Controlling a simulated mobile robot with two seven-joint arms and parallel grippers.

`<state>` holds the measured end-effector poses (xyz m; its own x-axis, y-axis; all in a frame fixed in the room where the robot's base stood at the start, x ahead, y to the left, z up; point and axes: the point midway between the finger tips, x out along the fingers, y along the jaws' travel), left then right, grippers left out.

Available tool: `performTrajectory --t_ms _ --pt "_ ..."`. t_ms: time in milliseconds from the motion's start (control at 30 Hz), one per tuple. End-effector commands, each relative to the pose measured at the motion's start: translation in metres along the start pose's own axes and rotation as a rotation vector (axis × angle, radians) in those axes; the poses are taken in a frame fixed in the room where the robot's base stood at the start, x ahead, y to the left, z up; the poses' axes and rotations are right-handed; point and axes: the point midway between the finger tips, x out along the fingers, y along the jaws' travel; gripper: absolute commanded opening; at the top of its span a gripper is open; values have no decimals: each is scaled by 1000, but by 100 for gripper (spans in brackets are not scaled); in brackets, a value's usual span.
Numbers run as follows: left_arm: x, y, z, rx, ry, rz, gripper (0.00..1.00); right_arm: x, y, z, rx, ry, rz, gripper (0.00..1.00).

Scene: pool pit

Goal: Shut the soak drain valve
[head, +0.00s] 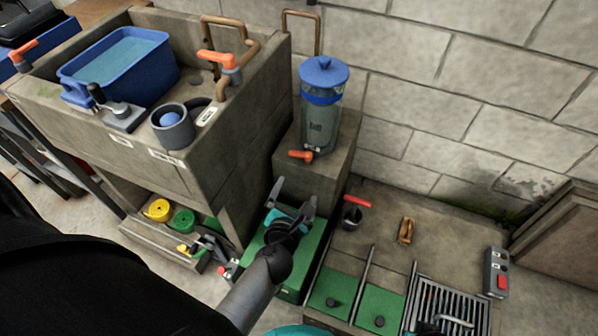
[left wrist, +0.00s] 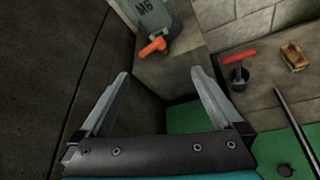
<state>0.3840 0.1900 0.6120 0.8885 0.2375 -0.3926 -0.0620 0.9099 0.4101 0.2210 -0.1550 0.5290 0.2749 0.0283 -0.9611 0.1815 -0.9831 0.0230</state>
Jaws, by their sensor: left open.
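Several valves with orange or red handles show, and I cannot read which is the soak drain valve. One orange lever (head: 301,155) is at the foot of a clear canister (head: 321,110) with a blue lid; it also shows in the left wrist view (left wrist: 152,47), beyond my fingertips. A red T-handle (head: 357,201) stands on a dark round fitting on the low ledge, and shows in the left wrist view (left wrist: 238,57). Another orange handle (head: 218,59) is on the copper pipe by the sink. My left gripper (head: 293,196) is open and empty, below and in front of the canister's block.
A stone sink (head: 235,130) holds a blue water tub (head: 119,62). Yellow and green coils (head: 182,219) lie on a shelf below. Green panels (head: 379,306), a metal grate (head: 455,308) and a grey box with a red switch (head: 496,273) are at the right. A block wall closes the back.

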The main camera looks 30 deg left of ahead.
Motion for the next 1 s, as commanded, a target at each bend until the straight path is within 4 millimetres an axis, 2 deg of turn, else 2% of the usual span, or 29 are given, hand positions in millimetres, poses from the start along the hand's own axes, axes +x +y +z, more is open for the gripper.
performTrajectory --t_ms 33,100,300,467,1000 --pt "6 2 -5 -116 -2 21 100 6 0 -2 1 11 1 0" --pt "9 7 -4 -258 0 40 100 2 1 -6 2 19 2 0" --pt "12 14 0 -470 2 57 100 -7 2 -11 3 30 4 0" --pt "20 15 1 -492 2 59 100 -14 2 -15 4 41 5 0" --pt "86 18 -1 -485 0 58 100 -68 3 -35 7 127 10 0"
